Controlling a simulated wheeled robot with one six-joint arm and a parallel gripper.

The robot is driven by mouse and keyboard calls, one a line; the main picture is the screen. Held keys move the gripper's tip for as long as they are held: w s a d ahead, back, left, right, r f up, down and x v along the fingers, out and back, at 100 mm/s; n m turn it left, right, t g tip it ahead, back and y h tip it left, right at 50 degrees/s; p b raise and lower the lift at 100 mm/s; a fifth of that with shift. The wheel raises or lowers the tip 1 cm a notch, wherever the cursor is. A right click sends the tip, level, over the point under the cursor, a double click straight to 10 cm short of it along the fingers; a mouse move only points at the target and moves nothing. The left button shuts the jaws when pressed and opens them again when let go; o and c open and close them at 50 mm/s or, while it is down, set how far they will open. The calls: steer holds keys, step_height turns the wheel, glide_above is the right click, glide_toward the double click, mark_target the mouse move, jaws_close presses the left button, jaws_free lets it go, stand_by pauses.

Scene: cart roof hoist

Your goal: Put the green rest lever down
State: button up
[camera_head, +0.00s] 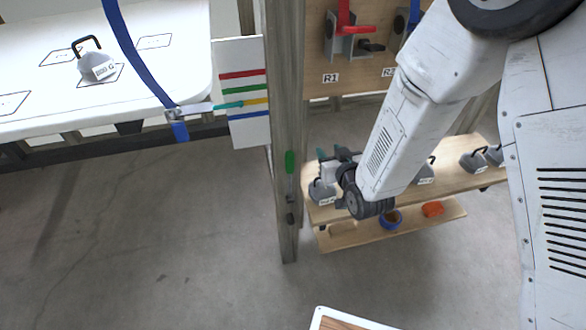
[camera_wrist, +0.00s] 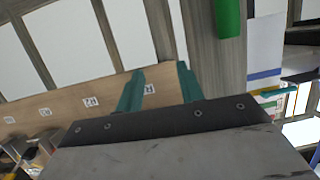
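The green rest lever (camera_head: 289,162) is on the wooden post (camera_head: 287,100) in the head view. Its green grip is at the upper end, with a thin metal rod below it running down to a dark fitting. In the wrist view the green grip (camera_wrist: 228,18) shows at the top edge, right of my fingers, cut off by the frame. My gripper (camera_head: 334,154) is to the right of the post in the head view, apart from the lever. In the wrist view my gripper (camera_wrist: 158,78) has its two teal fingers spread with nothing held between them.
A wooden shelf (camera_head: 455,161) with several grey weights stands behind my arm; a blue bowl (camera_head: 390,219) and orange item (camera_head: 433,209) lie lower. A colour-striped panel (camera_head: 242,95), blue strap (camera_head: 134,50) and white cart roof (camera_head: 180,25) are left of the post. Floor at left is clear.

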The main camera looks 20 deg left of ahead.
mark_target(292, 168)
steer(key=s+a+f+n+y, duration=0.2)
steer(key=s+a+f+y, duration=0.25)
steer(key=s+f, duration=0.3)
steer(key=shift+t+h, duration=0.25)
steer(key=shift+t, duration=0.25)
steer(key=x, duration=0.7)
steer(key=shift+a, duration=0.3)
jaws_close()
